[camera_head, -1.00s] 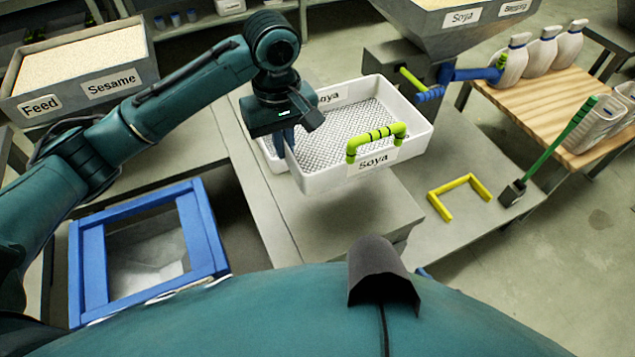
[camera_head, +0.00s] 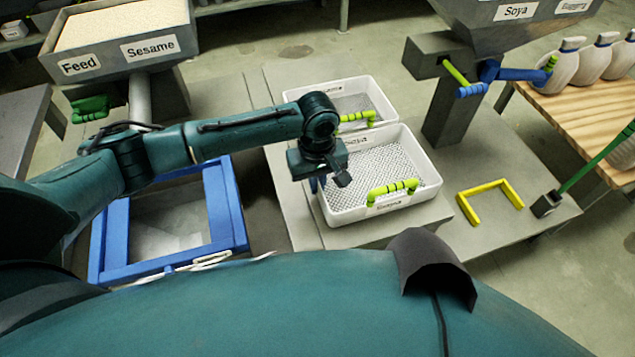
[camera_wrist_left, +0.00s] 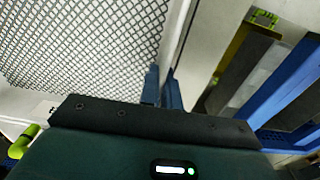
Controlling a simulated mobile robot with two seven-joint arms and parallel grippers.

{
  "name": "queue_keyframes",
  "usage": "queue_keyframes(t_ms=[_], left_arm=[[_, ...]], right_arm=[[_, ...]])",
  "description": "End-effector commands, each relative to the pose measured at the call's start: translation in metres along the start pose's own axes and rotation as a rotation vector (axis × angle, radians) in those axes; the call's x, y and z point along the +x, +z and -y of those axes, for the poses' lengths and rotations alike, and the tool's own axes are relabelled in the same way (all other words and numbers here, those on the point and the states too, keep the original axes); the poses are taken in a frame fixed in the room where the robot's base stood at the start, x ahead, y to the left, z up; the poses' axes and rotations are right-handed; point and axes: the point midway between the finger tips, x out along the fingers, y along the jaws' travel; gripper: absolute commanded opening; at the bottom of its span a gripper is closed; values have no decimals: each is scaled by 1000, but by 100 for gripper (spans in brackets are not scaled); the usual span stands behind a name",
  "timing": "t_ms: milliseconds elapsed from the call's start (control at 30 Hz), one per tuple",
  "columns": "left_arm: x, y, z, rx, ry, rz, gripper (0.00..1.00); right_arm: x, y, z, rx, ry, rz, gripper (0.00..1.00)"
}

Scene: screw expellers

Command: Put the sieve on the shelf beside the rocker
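The sieve (camera_head: 431,192) is a white tray with a mesh bottom and a green handle on its front wall. It is level over the grey shelf (camera_head: 300,218); I cannot tell whether it touches it. My left gripper (camera_head: 318,184) is at its left wall. In the left wrist view, the gripper fingers (camera_wrist_left: 162,90) are close together with the white wall between them, beside the sieve mesh (camera_wrist_left: 85,40). A second white tray (camera_head: 290,96) with a green handle stands directly behind. I cannot tell which part is the rocker. My right gripper is not in view.
A blue-framed box (camera_head: 233,212) is left of the shelf. A grey machine post (camera_head: 450,110) with a blue-and-green crank (camera_head: 500,75) is at the right rear. A yellow bracket (camera_head: 490,200) and a green-handled tool (camera_head: 590,165) are at the right. Shelf surface between sieve and bracket is clear.

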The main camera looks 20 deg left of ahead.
Motion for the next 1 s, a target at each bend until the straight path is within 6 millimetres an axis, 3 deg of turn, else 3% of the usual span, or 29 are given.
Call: queue_keyframes(t_ms=[400,667,1000], left_arm=[[5,0,-1,0,3,0,0],[5,0,0,1,1,-1,25],[0,0,0,1,2,-1,26]], right_arm=[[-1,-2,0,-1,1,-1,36],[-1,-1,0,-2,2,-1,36],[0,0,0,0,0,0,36]])
